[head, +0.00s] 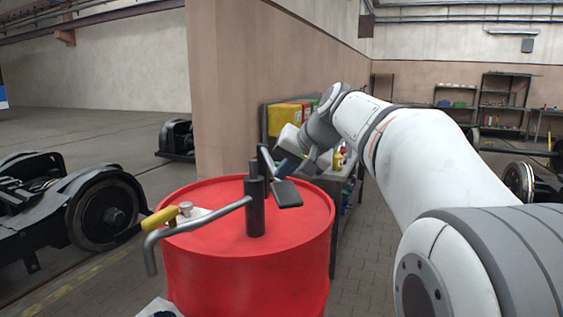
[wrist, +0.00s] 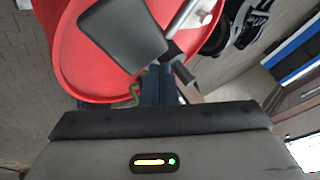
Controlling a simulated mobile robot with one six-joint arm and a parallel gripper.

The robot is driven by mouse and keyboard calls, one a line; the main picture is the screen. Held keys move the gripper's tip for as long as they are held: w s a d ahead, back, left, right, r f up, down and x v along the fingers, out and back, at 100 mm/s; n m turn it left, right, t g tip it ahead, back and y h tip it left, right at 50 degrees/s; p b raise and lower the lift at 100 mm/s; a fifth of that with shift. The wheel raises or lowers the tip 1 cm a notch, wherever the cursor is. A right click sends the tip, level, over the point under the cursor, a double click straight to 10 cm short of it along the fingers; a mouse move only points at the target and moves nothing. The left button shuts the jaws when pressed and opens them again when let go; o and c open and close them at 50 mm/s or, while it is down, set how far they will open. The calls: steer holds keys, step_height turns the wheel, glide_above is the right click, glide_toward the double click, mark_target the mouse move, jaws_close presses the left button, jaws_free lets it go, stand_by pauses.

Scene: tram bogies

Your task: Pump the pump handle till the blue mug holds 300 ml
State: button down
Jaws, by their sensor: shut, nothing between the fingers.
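The hand pump (head: 255,208) is a black upright body on the red drum (head: 250,270), with a bent grey spout (head: 205,217) reaching left past the rim. I take the flat black paddle (head: 287,193) beside the pump's upper part as the pump handle; it looms large at the top of the wrist view (wrist: 120,40). My gripper (head: 272,168) is shut and empty, right by the paddle and the pump's top. Its dark blue fingers show in the wrist view (wrist: 163,82). I cannot tell whether they touch the paddle. I cannot make out a blue mug.
A yellow-gripped object (head: 160,218) lies at the drum's left edge. A pale, partly cut-off object (head: 158,309) is below the spout's end. A wheeled bogie (head: 100,210) stands left. A shelf unit (head: 345,195) with containers stands behind the drum.

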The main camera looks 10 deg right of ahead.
steer(key=shift+f, duration=0.2)
steer(key=shift+r, duration=0.15)
stand_by(0.3)
steer(key=shift+w+r+p, duration=0.1)
steer(key=shift+r+p, duration=2.55)
steer(key=shift+r, duration=0.55)
steer(key=shift+r, duration=0.1)
step_height(320, 180, up, 5)
steer(key=p, duration=0.4)
glide_above(285, 184)
steer(key=shift+w, duration=0.1)
